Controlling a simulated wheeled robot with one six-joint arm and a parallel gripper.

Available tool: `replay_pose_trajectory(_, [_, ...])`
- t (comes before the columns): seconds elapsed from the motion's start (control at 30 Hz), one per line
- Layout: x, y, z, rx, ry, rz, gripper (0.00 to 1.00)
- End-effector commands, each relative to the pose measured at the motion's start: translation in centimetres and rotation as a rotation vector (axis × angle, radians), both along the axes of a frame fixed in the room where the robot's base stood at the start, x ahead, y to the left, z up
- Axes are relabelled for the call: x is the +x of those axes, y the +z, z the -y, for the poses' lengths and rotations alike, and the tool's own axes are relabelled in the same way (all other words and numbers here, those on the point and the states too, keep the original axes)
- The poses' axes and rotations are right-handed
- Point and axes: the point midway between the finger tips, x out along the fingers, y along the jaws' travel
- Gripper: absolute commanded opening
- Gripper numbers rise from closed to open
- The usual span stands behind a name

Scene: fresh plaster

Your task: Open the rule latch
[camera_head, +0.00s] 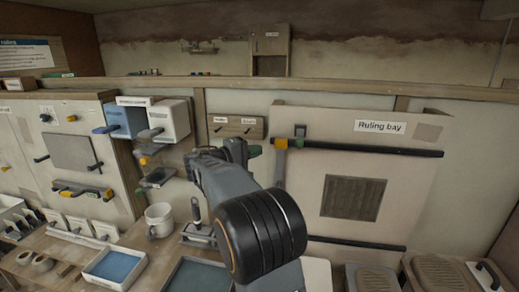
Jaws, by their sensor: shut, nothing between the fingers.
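The Ruling bay is a pale board (420,190) on the back wall, right of centre. A long black bar (370,149) crosses its upper part. My gripper (237,149) is just left of this fitting, shut and empty. My own arm partly hides it, and its fingertips are hard to make out. I cannot tell whether it touches anything.
A small labelled panel with two dark levers (236,127) is behind my gripper. Blue and white bins (170,122) hang to the left. A white mug (159,220) and a blue tray (115,266) stand on the bench below. Lidded boxes (440,274) stand at lower right.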

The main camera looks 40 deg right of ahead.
Motion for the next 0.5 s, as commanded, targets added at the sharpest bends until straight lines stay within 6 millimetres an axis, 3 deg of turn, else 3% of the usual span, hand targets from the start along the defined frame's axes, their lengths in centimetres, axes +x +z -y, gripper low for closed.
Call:
replay_pose_trajectory(0.3, [-0.7, 0.3, 6.1, 0.001, -0.004, -0.003, 0.00])
replay_pose_trajectory(0.5, [-2.1, 0.4, 8.6, 0.001, -0.002, -0.001, 0.00])
